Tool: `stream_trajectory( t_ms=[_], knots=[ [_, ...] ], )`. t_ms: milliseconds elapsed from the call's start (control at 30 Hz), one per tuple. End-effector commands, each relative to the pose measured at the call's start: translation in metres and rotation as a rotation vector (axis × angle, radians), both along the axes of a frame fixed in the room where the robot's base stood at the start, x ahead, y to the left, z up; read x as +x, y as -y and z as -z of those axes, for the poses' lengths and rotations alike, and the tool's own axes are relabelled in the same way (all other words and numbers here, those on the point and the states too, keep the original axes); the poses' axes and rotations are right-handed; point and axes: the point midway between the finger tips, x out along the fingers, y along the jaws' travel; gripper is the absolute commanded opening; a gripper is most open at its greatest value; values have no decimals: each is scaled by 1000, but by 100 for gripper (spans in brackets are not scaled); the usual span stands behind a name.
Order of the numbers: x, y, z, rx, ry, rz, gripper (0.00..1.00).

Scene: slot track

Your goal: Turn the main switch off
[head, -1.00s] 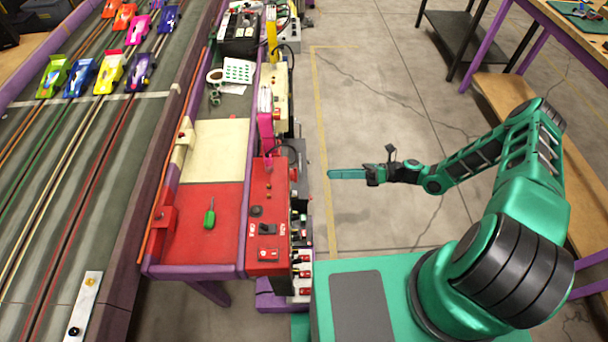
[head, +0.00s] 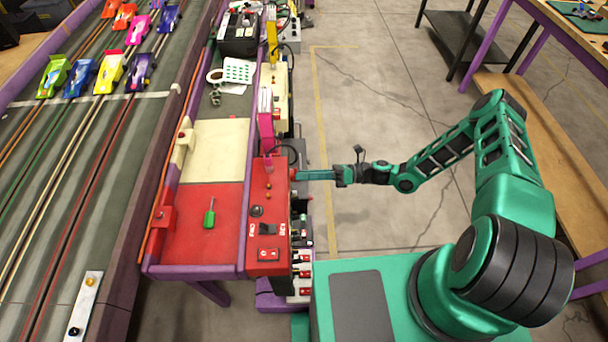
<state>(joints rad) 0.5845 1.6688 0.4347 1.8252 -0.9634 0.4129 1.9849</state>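A red control box (head: 262,204) stands at the right edge of the track-side bench. Its top carries a red rocker switch (head: 268,255) near the front, a black switch (head: 267,230) between small white labels, and a dark round knob (head: 256,211). The labels are too small to read, so I cannot tell which control is the main switch. A red knob (head: 293,174) sticks out of the box's right side. My gripper (head: 303,174) points left with its tip at or very near this knob. I see its teal fingers edge-on, so their opening is hidden.
A green-handled screwdriver (head: 209,217) lies on the red bench panel. A pink upright part (head: 266,133) rises behind the box, near a cream box (head: 274,84). The slot track (head: 65,190) with several cars is at left. The floor (head: 365,220) between box and arm is clear.

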Motion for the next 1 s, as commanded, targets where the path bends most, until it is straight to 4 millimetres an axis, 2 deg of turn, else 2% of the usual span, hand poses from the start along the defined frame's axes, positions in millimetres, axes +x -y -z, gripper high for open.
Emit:
stream_trajectory(
  t_ms=[100, 200, 233, 333, 367, 667, 1000],
  knots=[
    [0, 0, 0, 0, 0, 0, 27],
    [0, 0, 0, 0, 0, 0, 3],
    [0, 0, 0, 0, 0, 0, 0],
    [0, 0, 0, -1, 0, 1, 0],
    [0, -6, 0, -1, 0, -2, 0],
    [1, -1, 1, -4, 47, 0, 0],
    [2, 1, 2, -15, 280, 2, 0]
  ],
)
